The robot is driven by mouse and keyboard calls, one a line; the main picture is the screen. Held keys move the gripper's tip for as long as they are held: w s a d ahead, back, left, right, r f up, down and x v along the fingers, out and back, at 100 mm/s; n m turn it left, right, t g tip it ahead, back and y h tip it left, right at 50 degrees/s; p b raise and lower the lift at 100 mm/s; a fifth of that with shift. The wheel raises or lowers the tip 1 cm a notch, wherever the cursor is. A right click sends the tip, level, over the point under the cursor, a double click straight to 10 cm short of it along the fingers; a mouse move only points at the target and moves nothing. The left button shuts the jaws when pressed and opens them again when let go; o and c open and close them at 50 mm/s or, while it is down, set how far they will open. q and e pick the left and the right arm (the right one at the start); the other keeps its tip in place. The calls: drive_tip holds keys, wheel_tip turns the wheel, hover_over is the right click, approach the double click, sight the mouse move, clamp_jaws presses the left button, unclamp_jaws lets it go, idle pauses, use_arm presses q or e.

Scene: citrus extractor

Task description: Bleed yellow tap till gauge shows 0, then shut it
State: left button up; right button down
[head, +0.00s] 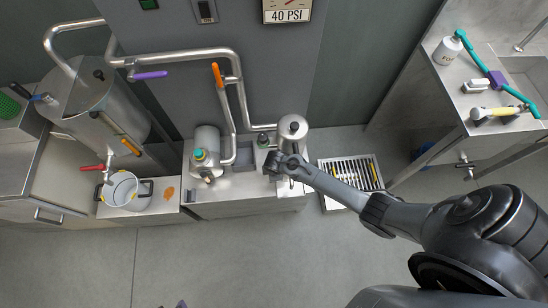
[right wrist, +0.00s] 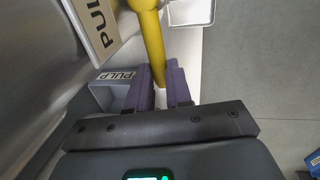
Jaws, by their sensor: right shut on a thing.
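The yellow tap handle (right wrist: 152,45) reaches down between the purple fingers of my right gripper (right wrist: 163,75) in the right wrist view, and the gripper is shut on it. In the head view my right gripper (head: 282,163) is at the front of the small steel canister (head: 293,127), hiding the tap. The gauge (head: 288,5) is cut off by the top edge; part of a red needle shows above a "40 PSI" label (head: 287,16). Small dark purple tips, likely my left gripper (head: 174,304), barely show at the bottom edge, away from the tap.
A floor drain grate (head: 350,174) lies right of the canister. A grey bin marked PULP (right wrist: 113,85) is close to my right fingers. Other handles are purple (head: 150,75), orange (head: 217,75) and red (head: 92,168). A steel table stands at right; the front floor is clear.

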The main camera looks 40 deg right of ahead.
drive_tip(key=s+n+y+p, duration=0.2)
drive_tip(key=s+n+p, duration=0.3)
drive_tip(key=n, duration=0.7)
drive_tip(key=shift+s, duration=1.2)
drive_tip(key=c, duration=1)
unclamp_jaws()
drive_tip(key=shift+a, duration=0.1)
drive_tip(key=shift+c, duration=0.2)
